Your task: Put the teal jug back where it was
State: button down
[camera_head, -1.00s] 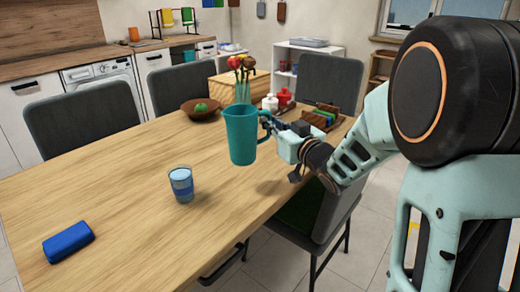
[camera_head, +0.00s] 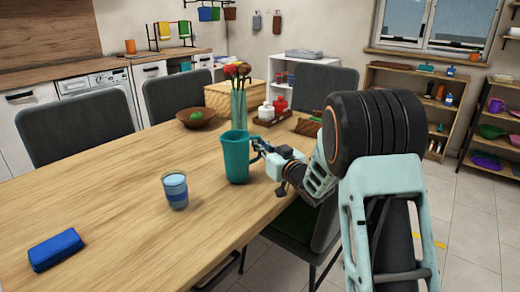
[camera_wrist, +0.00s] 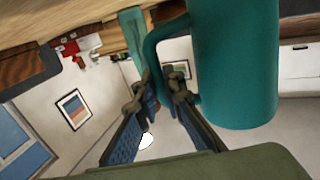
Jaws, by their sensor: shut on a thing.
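The teal jug (camera_head: 236,160) stands upright at the right part of the wooden table, its base at or just above the tabletop; I cannot tell which. It also fills the upper right of the wrist view (camera_wrist: 235,65), with its handle curving toward my fingers. My gripper (camera_head: 260,150) is to the right of the jug and shut on its handle. In the wrist view the two fingers (camera_wrist: 163,92) close around the handle.
Behind the jug are a flower vase (camera_head: 239,108), a brown bowl (camera_head: 196,121) and a tray with red and white containers (camera_head: 268,118).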

jog(key=shift+f, duration=0.15)
jog(key=shift+f, duration=0.15)
jog(key=c, duration=2)
grip_release()
jog(key=shift+c, duration=0.2)
jog(key=p+v, duration=0.1)
jog(key=v, duration=1.1)
jog(key=shift+p, duration=0.3)
